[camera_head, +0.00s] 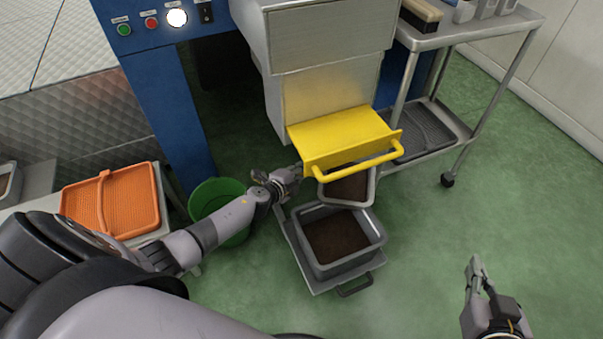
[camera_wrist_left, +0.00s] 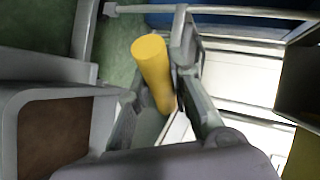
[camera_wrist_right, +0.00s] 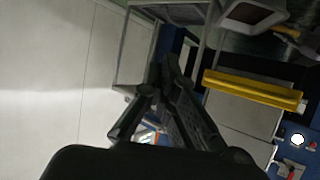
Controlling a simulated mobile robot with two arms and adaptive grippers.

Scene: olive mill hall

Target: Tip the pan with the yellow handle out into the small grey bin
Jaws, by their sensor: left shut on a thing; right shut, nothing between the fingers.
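The pan (camera_head: 348,189) has a grey rim and brown contents, and sits partly under a yellow flap. The small grey bin (camera_head: 374,229) is just in front of and below it, also with brown material inside. My left gripper (camera_head: 296,174) is at the pan's left side, shut on the yellow handle (camera_wrist_left: 152,68), a thick round grip between its fingers in the left wrist view. How the handle joins the pan is hidden. A grey rim with brown contents shows left in that view. My right gripper (camera_head: 476,272) is shut and empty, apart over the floor.
The yellow flap (camera_head: 340,136) with its bar overhangs the pan from the machine (camera_head: 330,95). A green bucket (camera_head: 207,197) stands under my left arm, an orange tray (camera_head: 115,200) further left. A metal cart (camera_head: 470,35) stands right. The right floor is clear.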

